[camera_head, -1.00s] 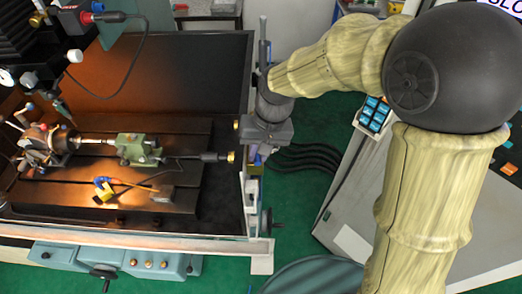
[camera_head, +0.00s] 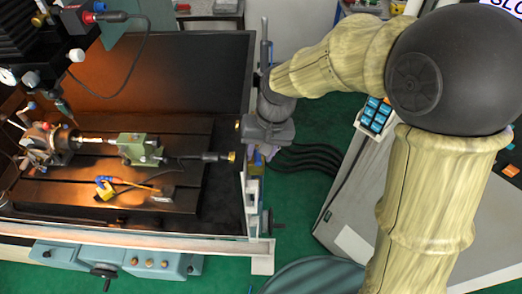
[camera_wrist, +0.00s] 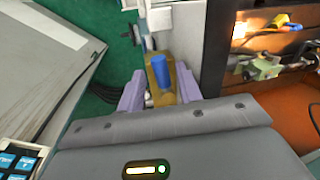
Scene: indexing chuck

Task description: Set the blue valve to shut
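In the wrist view, a blue handle (camera_wrist: 161,72), which looks like the blue valve's, stands on a brass-coloured body (camera_wrist: 155,98). It lies between the two purple fingers of my gripper (camera_wrist: 160,82). The fingers are apart, one on each side, with some gap visible to the blue handle. I cannot tell whether either finger touches the valve, nor the handle's exact angle. In the head view my gripper (camera_head: 262,153) points down at the machine's right edge, and my wrist mostly hides the valve.
The machine's tray wall (camera_head: 251,200) runs beside my gripper. On the machine table lie a chuck (camera_head: 42,142), a green tailstock (camera_head: 136,148) and a yellow-and-blue nozzle (camera_head: 105,187). A grey cabinet with a blue-key panel (camera_head: 375,114) stands right.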

